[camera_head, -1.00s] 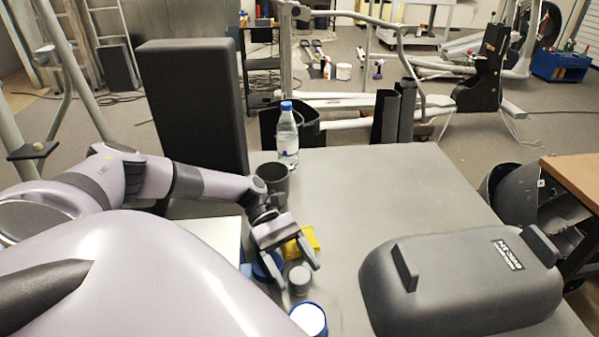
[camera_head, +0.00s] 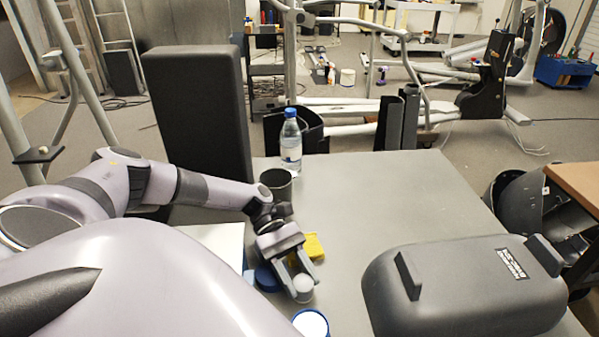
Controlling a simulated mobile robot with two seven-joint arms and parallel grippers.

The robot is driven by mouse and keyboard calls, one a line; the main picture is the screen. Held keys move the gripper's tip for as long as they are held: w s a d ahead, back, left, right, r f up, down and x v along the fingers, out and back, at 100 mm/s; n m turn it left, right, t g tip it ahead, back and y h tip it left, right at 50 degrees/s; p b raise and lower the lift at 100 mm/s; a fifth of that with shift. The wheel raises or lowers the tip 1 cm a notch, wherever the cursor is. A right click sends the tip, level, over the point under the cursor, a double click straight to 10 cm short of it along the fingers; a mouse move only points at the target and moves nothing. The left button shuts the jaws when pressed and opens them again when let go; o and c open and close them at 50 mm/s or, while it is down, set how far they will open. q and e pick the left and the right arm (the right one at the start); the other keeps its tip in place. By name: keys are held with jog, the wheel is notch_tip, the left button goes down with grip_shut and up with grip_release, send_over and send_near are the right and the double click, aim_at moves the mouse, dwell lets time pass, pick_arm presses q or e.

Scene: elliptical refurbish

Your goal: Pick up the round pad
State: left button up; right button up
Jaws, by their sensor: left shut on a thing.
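The round pad (camera_head: 303,284) is a small light-grey disc on the grey table, near the front. My left gripper (camera_head: 305,281) reaches down to it from behind, with one finger on each side, shut on the pad. The fingers hide part of the pad's sides. I cannot tell whether the pad is clear of the table. My right gripper is not in view.
A blue round thing (camera_head: 267,278) and a yellow object (camera_head: 313,246) lie close beside the gripper. A blue-rimmed white lid (camera_head: 311,324) is in front. A dark cup (camera_head: 276,184) and water bottle (camera_head: 291,143) stand behind. A grey cover (camera_head: 460,290) fills the right.

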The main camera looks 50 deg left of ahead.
aim_at(298, 276)
pick_arm(q)
notch_tip(298, 276, up, 12)
jog(key=p, duration=0.2)
jog(key=s+d, duration=0.2)
jog(key=d, duration=1.5)
jog(key=shift+s+d+f, duration=0.15)
jog(key=shift+d+f, duration=0.2)
jog(key=shift+s, duration=0.1)
